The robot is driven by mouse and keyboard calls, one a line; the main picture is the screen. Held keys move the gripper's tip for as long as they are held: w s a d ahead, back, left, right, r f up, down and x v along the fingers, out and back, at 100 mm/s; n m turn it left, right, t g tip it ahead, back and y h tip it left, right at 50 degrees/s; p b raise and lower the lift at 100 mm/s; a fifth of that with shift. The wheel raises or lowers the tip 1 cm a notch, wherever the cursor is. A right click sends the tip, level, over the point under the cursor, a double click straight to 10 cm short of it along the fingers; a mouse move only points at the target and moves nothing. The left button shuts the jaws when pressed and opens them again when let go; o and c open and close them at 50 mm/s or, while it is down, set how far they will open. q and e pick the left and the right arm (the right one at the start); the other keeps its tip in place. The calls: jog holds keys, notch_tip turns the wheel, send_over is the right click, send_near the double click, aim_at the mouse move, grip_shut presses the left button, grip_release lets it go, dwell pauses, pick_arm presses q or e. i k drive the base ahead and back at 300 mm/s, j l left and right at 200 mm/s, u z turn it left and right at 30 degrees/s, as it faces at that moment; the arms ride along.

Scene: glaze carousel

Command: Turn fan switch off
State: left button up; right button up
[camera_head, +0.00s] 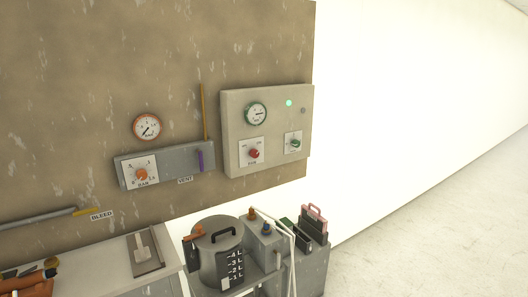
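A pale control box (232,147) is mounted on the brown wall panel. It carries a red knob (254,154) on a white plate and a green knob (295,144) on another white plate to its right. The lettering on both plates is too small to read, so I cannot tell which is the fan switch. A green lamp (289,103) is lit above the knobs, and a small grey dot (303,110) beside it is dark. A round green-rimmed gauge (256,113) sits at upper left on the box. Neither of my grippers shows clearly.
Left of the box are a grey plate (180,162) with an orange knob (142,174) and a red-rimmed gauge (147,126). Below stand a lidded grey pot (210,262) and a pink-handled item (314,218). Unidentified orange and dark shapes (32,286) lie lower left. The right floor is clear.

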aim_at(254, 153)
jog(key=i+l+u, duration=0.1)
jog(key=i, duration=1.55)
